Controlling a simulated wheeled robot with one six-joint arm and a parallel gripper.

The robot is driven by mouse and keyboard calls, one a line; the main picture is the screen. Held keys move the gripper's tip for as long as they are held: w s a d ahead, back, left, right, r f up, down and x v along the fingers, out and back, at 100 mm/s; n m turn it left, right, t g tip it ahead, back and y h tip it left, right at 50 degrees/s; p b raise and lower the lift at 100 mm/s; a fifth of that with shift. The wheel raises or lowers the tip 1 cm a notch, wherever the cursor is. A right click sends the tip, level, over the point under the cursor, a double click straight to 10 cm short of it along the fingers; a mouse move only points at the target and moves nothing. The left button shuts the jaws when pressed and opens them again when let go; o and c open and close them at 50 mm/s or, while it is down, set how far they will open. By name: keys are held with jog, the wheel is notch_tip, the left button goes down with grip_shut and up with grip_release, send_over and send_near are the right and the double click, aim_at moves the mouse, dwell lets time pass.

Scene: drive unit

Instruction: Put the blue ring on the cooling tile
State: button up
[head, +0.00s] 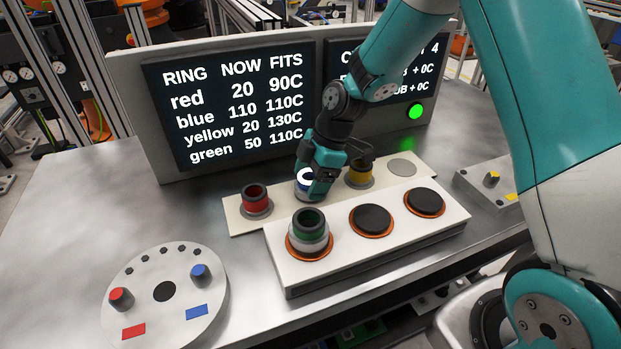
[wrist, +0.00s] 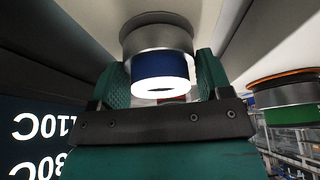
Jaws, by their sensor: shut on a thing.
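The blue ring (head: 303,190) is between the fingers of my gripper (head: 310,186), at the second spot of a cream strip (head: 240,220). In the wrist view the blue ring (wrist: 165,70) shows a bright white end, with a grey metal collar (wrist: 157,38) and a wider disc beyond it. The fingers of my gripper (wrist: 162,78) are shut on it from both sides. I cannot tell whether it rests on the strip or is just clear of it. No tile is labelled as the cooling tile; a bare grey disc (head: 402,168) is at the strip's right end.
A red ring (head: 254,196) and a yellow ring (head: 360,172) flank it. A green ring (head: 309,222) sits on the front white block (head: 340,258) beside two bare dark plates. The display board (head: 240,90) stands close behind, reading blue 110, fits 110C. A round plate (head: 150,320) with pegs lies front left.

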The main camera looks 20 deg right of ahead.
jog(key=shift+f, duration=0.25)
jog(key=o, duration=1.2)
jog(key=v, duration=1.2)
jog(key=s+a+r+m, duration=0.2)
jog(key=s+a+m, duration=0.1)
jog(key=s, duration=0.5)
jog(key=s+a+r+m, duration=0.2)
jog(key=s+a+m, duration=0.1)
jog(key=s, duration=0.5)
jog(key=s+a+r+m, duration=0.3)
jog(key=s+m, duration=0.2)
jog(key=s, duration=0.3)
jog(key=shift+s+a, duration=0.1)
jog(key=shift+s, duration=0.3)
